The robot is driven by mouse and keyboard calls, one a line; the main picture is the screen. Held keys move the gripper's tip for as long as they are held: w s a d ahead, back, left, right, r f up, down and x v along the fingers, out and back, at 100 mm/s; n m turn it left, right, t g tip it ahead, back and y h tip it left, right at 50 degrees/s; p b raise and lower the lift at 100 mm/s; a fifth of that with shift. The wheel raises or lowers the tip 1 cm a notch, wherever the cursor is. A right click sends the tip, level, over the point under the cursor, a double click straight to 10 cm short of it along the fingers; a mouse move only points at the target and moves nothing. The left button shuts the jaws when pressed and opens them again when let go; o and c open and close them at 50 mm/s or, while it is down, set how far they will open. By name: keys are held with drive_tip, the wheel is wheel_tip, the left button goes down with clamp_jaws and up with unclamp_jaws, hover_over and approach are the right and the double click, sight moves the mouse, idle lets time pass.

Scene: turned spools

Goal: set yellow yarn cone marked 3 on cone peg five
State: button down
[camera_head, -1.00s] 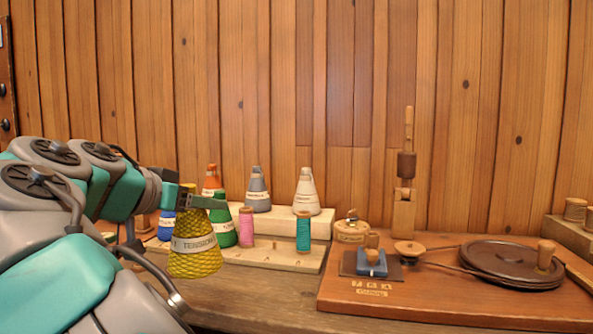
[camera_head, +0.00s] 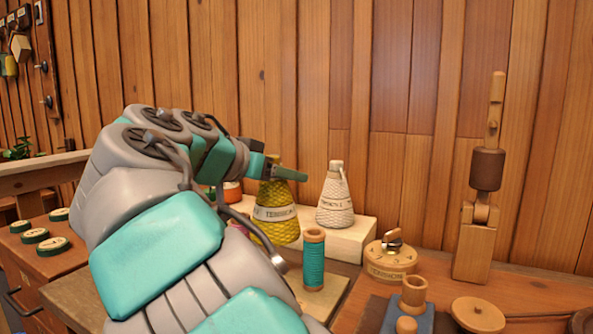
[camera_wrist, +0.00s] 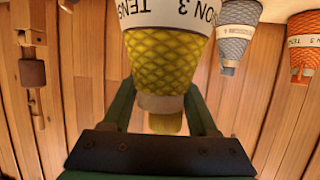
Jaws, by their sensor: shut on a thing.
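The yellow yarn cone (camera_head: 275,226) has a white band reading TENSION, and the band shows a 3 in the wrist view (camera_wrist: 167,58). My gripper (camera_head: 288,173) is shut on the narrow top of this cone and holds it roughly upright. In the wrist view my gripper's fingers (camera_wrist: 160,108) lie on both sides of the cone's tip, and the cone appears inverted. The cone is just left of a white yarn cone (camera_head: 335,200) on a pale wooden step (camera_head: 345,243). I cannot tell whether its base touches anything. Which peg is five does not show.
A teal spool (camera_head: 314,265) stands in front of the step. A wooden tension dial (camera_head: 390,263) and a post (camera_head: 474,252) stand to the right. A grey cone (camera_wrist: 235,40) and an orange cone (camera_wrist: 302,55) show in the wrist view. My arm hides much of the rack.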

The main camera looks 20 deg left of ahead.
sight(260, 213)
drive_tip(key=shift+f+b, duration=1.15)
drive_tip(key=shift+f, duration=0.9)
drive_tip(key=shift+f+b, duration=0.6)
drive_tip(key=shift+b, duration=0.15)
drive_tip(key=shift+f+b, duration=0.95)
drive_tip(key=shift+b, duration=0.25)
drive_tip(key=shift+f+b, duration=0.5)
drive_tip(key=shift+b, duration=0.55)
drive_tip(key=shift+c, duration=2.3)
unclamp_jaws()
drive_tip(key=shift+s, duration=0.1)
drive_tip(key=shift+p+v, duration=0.5)
drive_tip(key=shift+v, duration=3.3)
drive_tip(key=shift+p+v, duration=0.5)
drive_tip(key=shift+v, duration=1.15)
